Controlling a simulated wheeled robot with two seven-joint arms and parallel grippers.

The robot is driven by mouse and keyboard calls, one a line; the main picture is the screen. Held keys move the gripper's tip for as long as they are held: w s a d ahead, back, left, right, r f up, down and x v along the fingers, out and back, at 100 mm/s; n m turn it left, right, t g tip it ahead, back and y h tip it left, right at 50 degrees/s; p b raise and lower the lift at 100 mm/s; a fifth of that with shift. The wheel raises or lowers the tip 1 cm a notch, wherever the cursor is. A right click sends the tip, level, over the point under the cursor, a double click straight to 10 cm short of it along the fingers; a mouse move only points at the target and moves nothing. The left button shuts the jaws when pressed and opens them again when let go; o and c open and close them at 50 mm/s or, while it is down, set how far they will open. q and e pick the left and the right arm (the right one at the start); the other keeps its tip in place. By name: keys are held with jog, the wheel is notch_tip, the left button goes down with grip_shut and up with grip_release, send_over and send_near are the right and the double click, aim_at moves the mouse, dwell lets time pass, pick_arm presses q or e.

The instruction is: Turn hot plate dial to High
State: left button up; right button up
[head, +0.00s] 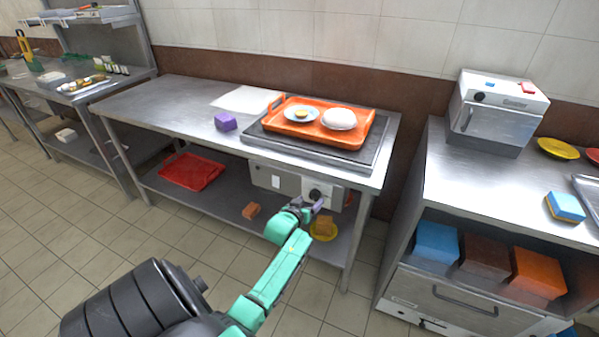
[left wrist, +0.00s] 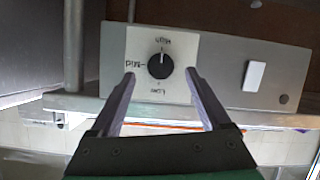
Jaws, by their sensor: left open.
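The hot plate dial (head: 318,195) is a black round knob on a pale square plate, on the grey control box (head: 276,180) under the middle table. In the left wrist view the dial (left wrist: 160,65) shows a light pointer mark toward the top of the picture. Labels lie above, left and below it; they are small and hard to read, the left one looking like Mid. My left gripper (head: 309,206) is open in front of the dial. In the left wrist view its fingers (left wrist: 160,75) lie either side of the knob; contact is unclear. My right gripper is not in view.
The hot plate (head: 258,133) on the table (head: 160,100) carries an orange tray (head: 283,121) with a plate and a white round item. A purple block (head: 225,121) stands nearby. A red tray (head: 191,171) lies on the lower shelf. A counter (head: 455,185) stands at right.

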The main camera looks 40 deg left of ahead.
pick_arm(q)
jog(key=p+v, duration=0.1)
jog(key=v, duration=1)
